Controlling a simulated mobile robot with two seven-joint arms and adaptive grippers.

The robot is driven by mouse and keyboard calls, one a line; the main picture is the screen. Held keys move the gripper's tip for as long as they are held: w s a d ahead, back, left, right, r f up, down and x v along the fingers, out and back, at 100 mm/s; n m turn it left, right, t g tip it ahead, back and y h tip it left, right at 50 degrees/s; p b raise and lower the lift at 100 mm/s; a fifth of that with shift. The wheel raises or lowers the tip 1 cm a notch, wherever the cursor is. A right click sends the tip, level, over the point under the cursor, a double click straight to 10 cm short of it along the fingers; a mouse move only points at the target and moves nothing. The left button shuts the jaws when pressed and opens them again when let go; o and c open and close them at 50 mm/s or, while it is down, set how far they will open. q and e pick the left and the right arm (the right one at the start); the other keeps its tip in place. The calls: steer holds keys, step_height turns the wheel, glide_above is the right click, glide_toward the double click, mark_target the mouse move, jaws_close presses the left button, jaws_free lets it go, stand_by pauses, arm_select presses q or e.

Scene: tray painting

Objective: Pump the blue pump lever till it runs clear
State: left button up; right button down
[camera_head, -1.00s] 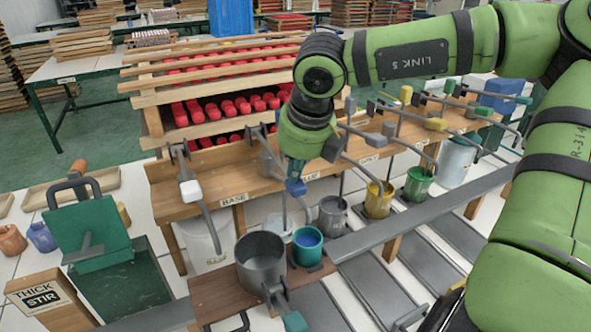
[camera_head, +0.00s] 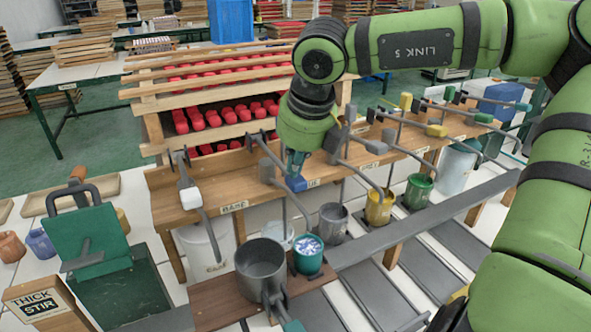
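My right gripper (camera_head: 295,165) points down at the middle of the pump bench. Its fingertips meet the blue end (camera_head: 296,184) of the blue pump lever; whether they grip it or only press on it is hidden. The blue label below is partly covered. A teal cup (camera_head: 308,262) stands on the brown board in front, beside a grey pot, near the blue pump. Its contents (camera_head: 308,242) show white and blue patches. My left gripper is not in view.
The wooden pump bench (camera_head: 235,192) carries several other levers, with white (camera_head: 190,196), yellow (camera_head: 436,130) and green ends. A grey pot (camera_head: 261,262), grey cup (camera_head: 333,224), yellow cup (camera_head: 378,208) and green cup (camera_head: 417,192) stand in front. A green stirring box (camera_head: 125,290) is at left.

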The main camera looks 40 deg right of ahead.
step_height(320, 180, up, 6)
steer(key=p, duration=0.3)
steer(key=shift+f, duration=0.1)
steer(key=shift+f, duration=0.1)
stand_by(0.7)
